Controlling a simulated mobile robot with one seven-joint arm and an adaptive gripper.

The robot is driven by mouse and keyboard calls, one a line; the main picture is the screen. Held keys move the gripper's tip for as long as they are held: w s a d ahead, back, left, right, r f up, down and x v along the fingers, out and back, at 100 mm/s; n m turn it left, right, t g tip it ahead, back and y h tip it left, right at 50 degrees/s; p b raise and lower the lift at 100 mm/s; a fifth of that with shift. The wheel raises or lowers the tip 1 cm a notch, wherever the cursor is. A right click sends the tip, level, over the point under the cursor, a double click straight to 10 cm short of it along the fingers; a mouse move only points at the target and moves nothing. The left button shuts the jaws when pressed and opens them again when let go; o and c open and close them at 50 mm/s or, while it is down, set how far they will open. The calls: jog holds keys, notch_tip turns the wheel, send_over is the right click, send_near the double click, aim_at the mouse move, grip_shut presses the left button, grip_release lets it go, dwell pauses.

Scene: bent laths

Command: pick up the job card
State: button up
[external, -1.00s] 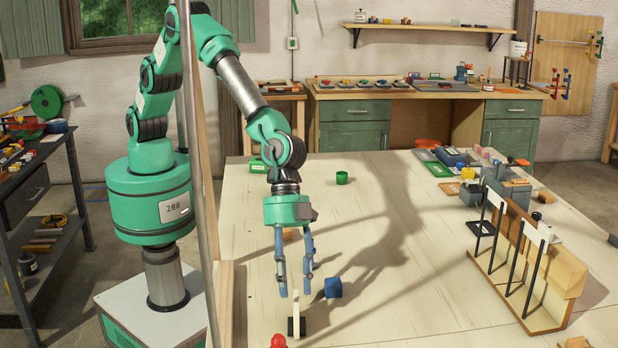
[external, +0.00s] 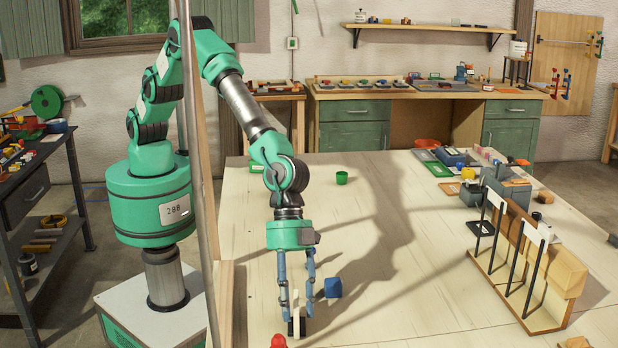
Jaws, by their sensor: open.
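The job card (external: 296,312) looks like a narrow cream upright piece standing in a small black holder (external: 302,328) near the front of the table. It is seen nearly edge-on. My gripper (external: 297,314) points straight down over it and is open. One finger is to the left of the card and one to the right, with the fingertips low, near the black holder. I cannot tell whether either finger touches the card.
A blue block (external: 332,288) lies close to the right of my gripper. A red object (external: 278,341) is just in front. A green cup (external: 341,177) stands farther back. A wooden rack (external: 535,262) is at the right. The table's middle is clear.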

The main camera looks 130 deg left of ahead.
dwell(0.5)
grip_shut()
jog(key=shift+r, duration=0.15)
notch_tip(320, 180, up, 3)
jog(key=shift+r+p, duration=0.15)
jog(key=shift+p, duration=0.35)
jog(key=s+a, duration=0.2)
jog(key=s, duration=0.5)
jog(key=s+a+r, duration=0.1)
jog(key=s+a, duration=0.1)
jog(key=s, duration=0.6)
jog(key=shift+s+a+r, duration=0.15)
jog(key=shift+a+r, duration=0.05)
jog(key=shift+a, duration=0.1)
